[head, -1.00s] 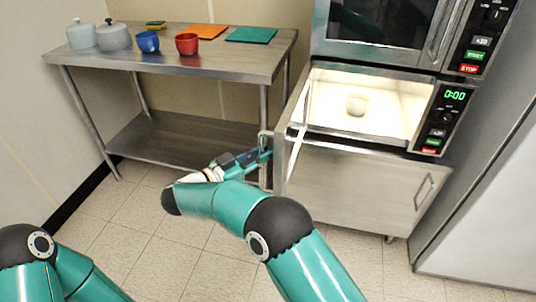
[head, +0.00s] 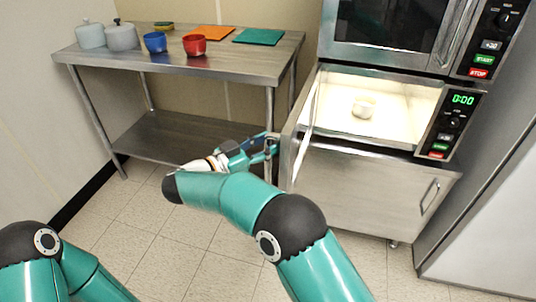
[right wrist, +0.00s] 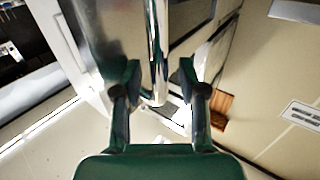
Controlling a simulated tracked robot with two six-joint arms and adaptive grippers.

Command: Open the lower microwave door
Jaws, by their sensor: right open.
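The lower microwave (head: 400,100) stands open, with its lit cavity showing and a small pale cup (head: 364,107) inside. Its door (head: 298,128) is swung far out to the left and shows nearly edge-on in the head view. My right gripper (head: 274,148) is at the door's outer edge, by the bar handle (head: 269,165). In the right wrist view the gripper's fingers (right wrist: 160,90) are spread, with the shiny handle (right wrist: 157,50) between them and a gap on each side. My left gripper is out of view; only part of that arm shows.
An upper microwave (head: 390,30) with a closed door sits directly above. A steel table (head: 230,65) at the left bears pots, a blue cup (head: 155,42), a red cup (head: 194,45) and coloured mats. A tall pale cabinet (head: 490,220) stands at the right. Floor tiles in front look clear.

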